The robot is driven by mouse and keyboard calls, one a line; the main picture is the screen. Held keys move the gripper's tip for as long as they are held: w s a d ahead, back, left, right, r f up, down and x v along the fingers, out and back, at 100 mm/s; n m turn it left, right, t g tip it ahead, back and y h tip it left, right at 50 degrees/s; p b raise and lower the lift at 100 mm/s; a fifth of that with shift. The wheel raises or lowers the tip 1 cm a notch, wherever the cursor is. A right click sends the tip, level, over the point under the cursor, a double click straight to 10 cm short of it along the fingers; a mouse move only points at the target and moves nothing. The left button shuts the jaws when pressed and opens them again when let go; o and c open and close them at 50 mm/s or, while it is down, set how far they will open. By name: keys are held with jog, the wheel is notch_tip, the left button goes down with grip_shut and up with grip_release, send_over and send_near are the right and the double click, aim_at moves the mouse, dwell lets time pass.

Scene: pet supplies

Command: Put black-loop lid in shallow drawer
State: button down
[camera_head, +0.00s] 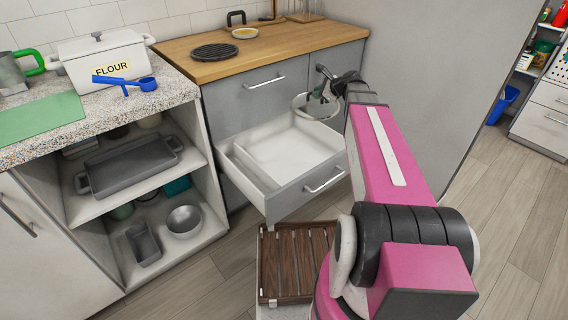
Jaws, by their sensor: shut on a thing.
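My gripper (322,90) is shut on a round, see-through lid (303,114) with a pale rim, holding it by its dark top handle. The arm partly hides the grip, so the loop's shape is hard to make out. The lid is above the right back part of the open drawer (300,189), and no contact with the drawer shows. The drawer is pulled out of the grey cabinet and has a white interior that looks empty. A closed drawer front with a bar handle (264,82) is above it.
The wooden counter (285,42) holds a black round trivet (214,51), a small yellowish dish (245,33) and a black loop-shaped thing (236,18). A slatted brown crate (290,262) is below the open drawer. Open shelves with pans (130,166) are at left.

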aim_at(325, 110)
jog(key=s+f+n+g+y, duration=0.1)
jog(key=f+n+g, duration=0.1)
jog(key=s+f+n+g+y, duration=0.1)
jog(key=f+n+g, duration=0.1)
jog(key=s+f+n+g+y, duration=0.1)
jog(key=f+n+g, duration=0.1)
jog(key=shift+s+d+f, duration=0.15)
jog(key=shift+f, duration=0.1)
jog(key=shift+s+d+f+n+g, duration=0.1)
jog(key=shift+s+f+n+g, duration=0.35)
jog(key=shift+n+g, duration=0.2)
notch_tip(325, 110, down, 18)
jog(key=shift+r, duration=0.1)
jog(key=c, duration=1.1)
grip_release()
jog(key=v, duration=0.7)
jog(key=shift+d+r, duration=0.15)
jog(key=shift+d, duration=0.05)
